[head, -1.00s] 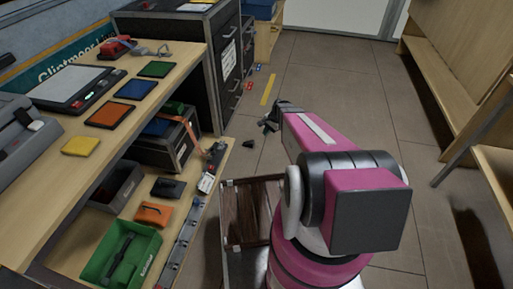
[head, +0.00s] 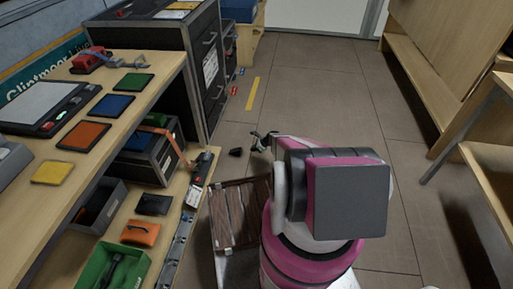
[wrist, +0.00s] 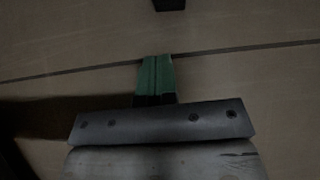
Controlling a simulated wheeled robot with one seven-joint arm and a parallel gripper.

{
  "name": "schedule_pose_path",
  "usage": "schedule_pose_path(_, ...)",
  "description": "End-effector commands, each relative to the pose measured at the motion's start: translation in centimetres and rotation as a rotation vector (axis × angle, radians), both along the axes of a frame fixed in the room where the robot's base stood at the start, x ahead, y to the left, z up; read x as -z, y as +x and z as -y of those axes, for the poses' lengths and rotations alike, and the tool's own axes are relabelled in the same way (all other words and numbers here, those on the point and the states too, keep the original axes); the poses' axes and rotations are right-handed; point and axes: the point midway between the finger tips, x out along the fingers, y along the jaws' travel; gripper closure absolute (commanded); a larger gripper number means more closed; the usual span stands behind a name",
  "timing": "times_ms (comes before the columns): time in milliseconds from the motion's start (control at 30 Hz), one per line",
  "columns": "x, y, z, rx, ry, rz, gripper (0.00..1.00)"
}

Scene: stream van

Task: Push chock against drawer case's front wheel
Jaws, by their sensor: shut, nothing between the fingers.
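A small black wedge, which looks like the chock (head: 236,152), lies on the floor left of my gripper, a short gap away. A dark block at the top edge of the wrist view (wrist: 169,4) may be the same chock, mostly cut off. My gripper (head: 262,140) is low over the floor, shut and empty. Its green fingertips (wrist: 156,75) meet in the wrist view, apart from the dark block. The black drawer case (head: 203,75) stands behind and left of the chock. I cannot make out its front wheel.
The shelved bench (head: 150,80) runs along the left, its lower shelf holding a green bin (head: 112,270) and tools. A slatted wooden crate (head: 240,215) is just in front of me. A yellow strip (head: 253,93) lies on the floor. Open floor extends to the right of my arm.

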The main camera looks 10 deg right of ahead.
Motion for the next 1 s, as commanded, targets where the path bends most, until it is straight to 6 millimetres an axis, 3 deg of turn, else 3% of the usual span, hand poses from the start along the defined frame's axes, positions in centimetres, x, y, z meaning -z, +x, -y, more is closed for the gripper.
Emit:
schedule_pose_path(233, 3.4, 1.4, -3.1, -0.003, -0.001, 0.001, 1.0)
schedule_pose_path(500, 3.1, 2.4, -6.0, -0.001, -0.001, 0.001, 1.0)
schedule_pose_path(1000, 3.1, 2.7, -6.7, -0.001, -0.001, 0.001, 1.0)
